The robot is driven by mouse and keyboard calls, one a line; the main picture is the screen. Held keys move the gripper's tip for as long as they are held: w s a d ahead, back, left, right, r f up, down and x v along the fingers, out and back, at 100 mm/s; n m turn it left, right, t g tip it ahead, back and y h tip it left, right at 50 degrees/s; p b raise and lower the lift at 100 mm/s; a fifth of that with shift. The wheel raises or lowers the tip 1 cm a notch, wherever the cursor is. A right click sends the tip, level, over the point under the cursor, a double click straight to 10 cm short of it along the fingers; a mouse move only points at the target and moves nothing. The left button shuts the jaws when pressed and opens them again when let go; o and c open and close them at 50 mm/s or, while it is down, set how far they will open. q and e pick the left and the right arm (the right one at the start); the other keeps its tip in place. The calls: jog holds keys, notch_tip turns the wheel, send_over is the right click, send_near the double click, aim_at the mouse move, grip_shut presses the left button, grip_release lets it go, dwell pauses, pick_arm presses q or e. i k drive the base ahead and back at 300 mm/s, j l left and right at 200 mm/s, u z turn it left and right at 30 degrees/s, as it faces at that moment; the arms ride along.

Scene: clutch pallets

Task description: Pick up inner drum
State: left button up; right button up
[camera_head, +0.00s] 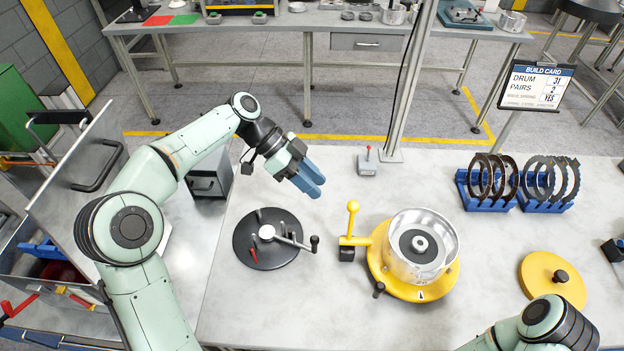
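A silver metal drum (393,262) stands in a round yellow fixture (437,290) on the table, right of centre. A dark hub with a metal centre (419,245) shows inside it. I cannot tell which of these parts is the inner drum. My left gripper (311,180) has blue fingers and hangs over the table, left of and behind the yellow fixture, touching nothing that I can see. The fingers lie close together from this angle, so their opening is unclear. My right arm shows at the lower right, but its gripper is out of view.
A black round fixture with a lever (267,252) stands left of the drum. A yellow lever (351,218) rises beside the drum. Blue racks (487,204) hold dark rings at the right. A yellow disc with a black knob (540,282) lies at the front right. A build card (538,85) stands behind.

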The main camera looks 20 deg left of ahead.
aim_at(419, 244)
jog(key=k, duration=1.5)
